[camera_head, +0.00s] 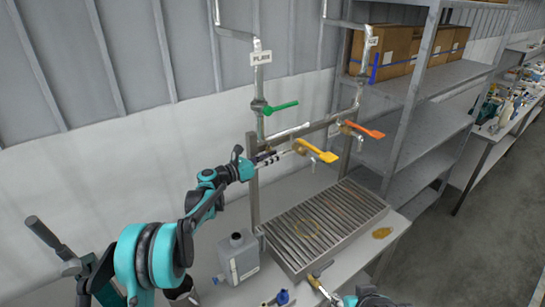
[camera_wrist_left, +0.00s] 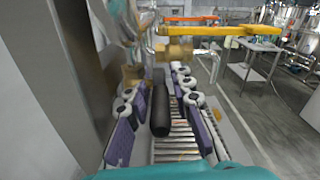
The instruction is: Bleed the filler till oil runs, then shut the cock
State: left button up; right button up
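The yellow lever cock (camera_head: 317,151) sits on the lower pipe above the slatted drain tray (camera_head: 374,206), its small spout pointing down. Its lever (camera_wrist_left: 220,31) crosses the top of the left wrist view. No running oil can be made out. An orange lever (camera_head: 362,130) is to its right and a green lever (camera_head: 280,107) is on the pipe marked PLAIN. My left gripper (camera_head: 284,156) is just left of the yellow cock. Its fingers (camera_wrist_left: 164,125) are apart, with a dark rod (camera_wrist_left: 160,105) showing between them.
A grey can (camera_head: 238,257) stands left of the tray. Brown stains lie on the slats and a brown puddle (camera_head: 382,232) is on the bench to the right. Small fittings (camera_head: 282,297) lie at the front. A metal rack with cardboard boxes (camera_head: 392,48) stands behind right.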

pick_arm(q)
jog(key=shift+c, duration=0.3)
grip_shut()
jog(key=t+h+b, duration=0.3)
jog(key=h+b, duration=0.1)
jog(key=b, duration=0.4)
jog(key=shift+f, duration=0.1)
jog(key=shift+o, duration=0.3)
grip_release()
jog(key=shift+s+a, duration=0.1)
